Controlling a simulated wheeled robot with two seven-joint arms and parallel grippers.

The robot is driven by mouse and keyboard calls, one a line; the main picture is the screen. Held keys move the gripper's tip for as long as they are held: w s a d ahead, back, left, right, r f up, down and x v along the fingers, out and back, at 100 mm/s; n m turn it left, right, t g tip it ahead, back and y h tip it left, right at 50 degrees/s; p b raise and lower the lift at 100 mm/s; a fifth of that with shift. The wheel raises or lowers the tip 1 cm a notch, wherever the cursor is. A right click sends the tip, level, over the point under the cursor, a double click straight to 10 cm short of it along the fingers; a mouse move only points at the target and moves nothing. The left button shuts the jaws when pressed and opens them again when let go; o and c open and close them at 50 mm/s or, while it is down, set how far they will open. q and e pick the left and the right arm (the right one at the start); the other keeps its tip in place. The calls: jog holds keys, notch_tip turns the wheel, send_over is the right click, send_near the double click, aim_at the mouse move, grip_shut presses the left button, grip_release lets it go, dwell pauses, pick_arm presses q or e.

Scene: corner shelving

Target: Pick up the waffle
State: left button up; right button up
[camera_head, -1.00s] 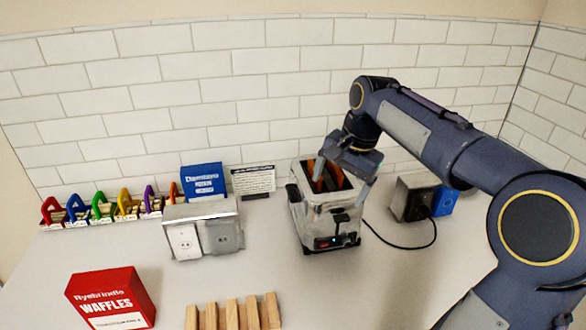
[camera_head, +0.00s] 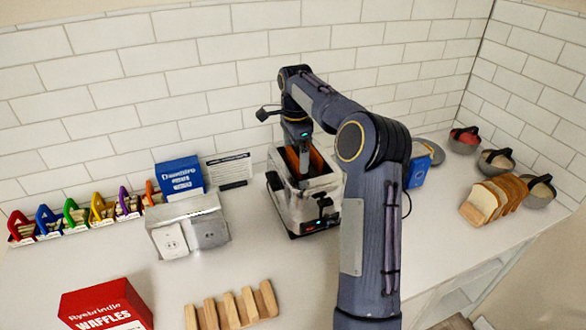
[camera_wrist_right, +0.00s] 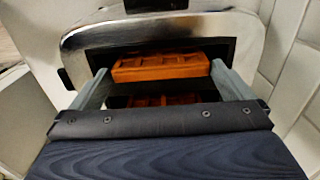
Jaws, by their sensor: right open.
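The silver toaster (camera_head: 290,208) stands on the counter, with a waffle in each of its two slots. One orange-brown waffle (camera_wrist_right: 160,67) sticks up from the farther slot in the right wrist view. A second waffle (camera_wrist_right: 165,99) sits in the nearer slot, partly hidden by my gripper. In the head view, a waffle edge (camera_head: 317,161) shows beside the gripper. My right gripper (camera_head: 304,172) is open and points down at the toaster top. In the right wrist view its fingers (camera_wrist_right: 162,80) are spread at either end of the raised waffle. I cannot tell whether they touch it. My left gripper is not in view.
A metal outlet box (camera_head: 188,228) stands left of the toaster. A red waffle box (camera_head: 105,305) and a wooden slatted rack (camera_head: 232,308) are in front. Colored clips (camera_head: 75,215) line the back left. Sliced bread (camera_head: 494,200) and several bowls (camera_head: 497,162) are at the right.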

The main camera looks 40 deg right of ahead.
aim_at(294, 166)
jog(key=f, duration=0.2)
jog(key=f+p, duration=0.1)
jog(key=f, duration=0.1)
jog(key=shift+w+a+p, duration=0.1)
jog(key=shift+a+p, duration=0.1)
jog(key=shift+p, duration=0.1)
jog(key=shift+f, duration=0.65)
jog(key=c, duration=0.6)
